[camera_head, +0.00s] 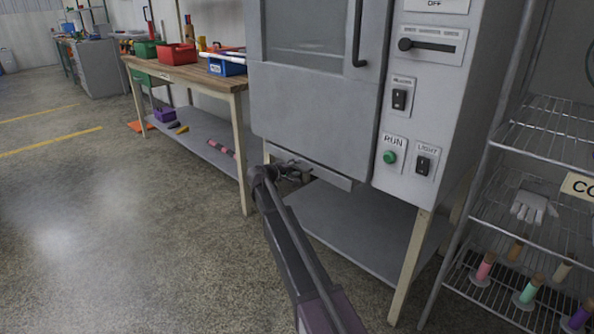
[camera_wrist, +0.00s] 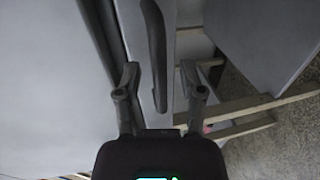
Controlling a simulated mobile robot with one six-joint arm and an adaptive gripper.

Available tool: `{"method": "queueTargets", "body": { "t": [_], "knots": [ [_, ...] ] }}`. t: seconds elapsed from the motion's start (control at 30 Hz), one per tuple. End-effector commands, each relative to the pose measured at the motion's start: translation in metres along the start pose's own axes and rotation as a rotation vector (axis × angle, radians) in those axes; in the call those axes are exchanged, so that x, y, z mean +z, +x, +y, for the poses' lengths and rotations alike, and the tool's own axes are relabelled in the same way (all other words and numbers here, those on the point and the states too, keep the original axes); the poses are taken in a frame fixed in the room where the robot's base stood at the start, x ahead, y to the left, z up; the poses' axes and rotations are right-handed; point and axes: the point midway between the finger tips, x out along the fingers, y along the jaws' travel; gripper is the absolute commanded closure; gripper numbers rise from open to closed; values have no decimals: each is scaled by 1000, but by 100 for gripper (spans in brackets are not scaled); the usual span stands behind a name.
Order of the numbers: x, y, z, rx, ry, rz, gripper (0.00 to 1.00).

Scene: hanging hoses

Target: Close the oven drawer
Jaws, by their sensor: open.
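The grey oven (camera_head: 315,100) stands on a frame in the head view, with a window and a dark door handle (camera_head: 359,35). A narrow light grey strip, likely the drawer front (camera_head: 333,179), shows under the oven's lower edge; how far out it sits I cannot tell. My gripper (camera_head: 292,173) is at this strip and hides part of it. In the wrist view, my gripper (camera_wrist: 160,88) is open, one finger on each side of a dark bar (camera_wrist: 157,50), which may be the drawer handle. Whether the fingers touch it is unclear.
A control panel with a green button (camera_head: 389,157) is right of the door. A wire rack (camera_head: 545,140) with spools and a glove stands at the right. A wooden workbench (camera_head: 190,72) with bins is at the left. The floor at left front is clear.

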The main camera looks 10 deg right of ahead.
Motion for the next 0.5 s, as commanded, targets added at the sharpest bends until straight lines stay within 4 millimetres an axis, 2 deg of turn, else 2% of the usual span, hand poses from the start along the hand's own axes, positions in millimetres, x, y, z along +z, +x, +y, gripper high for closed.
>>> {"method": "queueTargets", "body": {
  "t": [0.33, 0.37, 0.5],
  "knots": [
    [0, 2, 0, 0, 0, 1, 49],
    [0, 2, 0, 0, 0, 1, 52],
    [0, 2, 0, 0, 0, 1, 93]
  ]
}}
